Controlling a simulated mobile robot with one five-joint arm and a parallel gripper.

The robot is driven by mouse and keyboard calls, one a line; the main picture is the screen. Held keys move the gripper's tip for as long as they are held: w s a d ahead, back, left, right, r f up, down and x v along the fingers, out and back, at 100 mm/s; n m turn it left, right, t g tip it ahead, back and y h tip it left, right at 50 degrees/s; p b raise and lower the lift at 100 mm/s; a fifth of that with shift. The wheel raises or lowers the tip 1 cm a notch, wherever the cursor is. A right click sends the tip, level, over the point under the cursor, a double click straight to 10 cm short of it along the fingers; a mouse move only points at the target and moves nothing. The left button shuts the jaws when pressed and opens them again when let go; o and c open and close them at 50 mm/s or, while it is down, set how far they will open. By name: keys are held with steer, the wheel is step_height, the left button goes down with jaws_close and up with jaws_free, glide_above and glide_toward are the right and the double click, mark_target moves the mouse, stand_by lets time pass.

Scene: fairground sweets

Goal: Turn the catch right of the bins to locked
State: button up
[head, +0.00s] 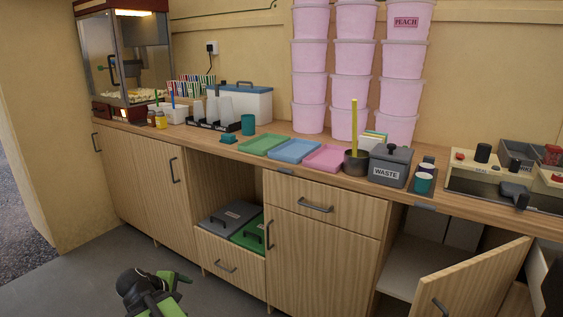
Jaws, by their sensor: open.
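The bins stand in an open bay under the counter: a grey-lidded bin (229,217) and a green-lidded bin (248,232), behind a low drawer front. Right of them, at the left edge of the cupboard door, is a dark upright fitting (269,235). I cannot tell whether it is the catch or a plain handle, nor how it is set. My gripper (168,291), green and black, is low in front of the cabinets, open, apart from the bins and fittings. Its lower part is cut off by the frame.
A cupboard door (474,283) stands open at the right, jutting into the floor space. The counter holds trays (293,151), a waste box (390,168) and stacked pink tubs (352,90). Grey floor (80,275) is free at the left.

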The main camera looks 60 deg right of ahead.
steer(key=s+d+r+n+h+p, duration=0.2)
steer(key=d+r+n+h, duration=0.1)
steer(key=d+r, duration=0.55)
steer(key=s+d+r+n+h+p, duration=0.2)
steer(key=s+d+r+n+h, duration=0.1)
steer(key=d+r, duration=0.55)
steer(key=n+g+h+p, duration=0.1)
steer(key=n+h+p, duration=0.2)
steer(key=n+h, duration=0.3)
glide_toward(284, 170)
steer(key=shift+n+y, duration=0.3)
steer(key=shift+y, duration=0.4)
steer(key=d, duration=0.5)
steer(key=d+r, duration=0.1)
steer(key=d, duration=0.2)
steer(key=shift+w+d, duration=0.15)
steer(key=shift+d, duration=0.05)
